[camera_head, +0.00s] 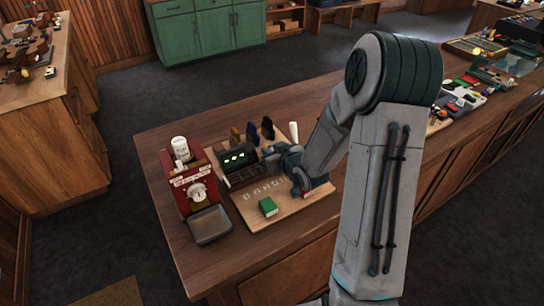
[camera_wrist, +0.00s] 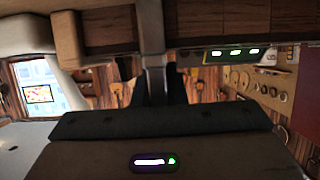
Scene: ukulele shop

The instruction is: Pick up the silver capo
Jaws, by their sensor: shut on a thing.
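My gripper (camera_head: 268,158) is low over the wooden board on the counter, at the right side of a small dark box with green lights. In the wrist view the dark fingers (camera_wrist: 156,92) are close together and shut on a narrow grey metallic piece, which looks like the silver capo (camera_wrist: 153,58). It stands upright in the picture, in front of a brown wooden bar. In the head view I cannot make out the capo; my gripper and arm cover that spot.
Colourful small items (camera_head: 462,95) lie farther right.

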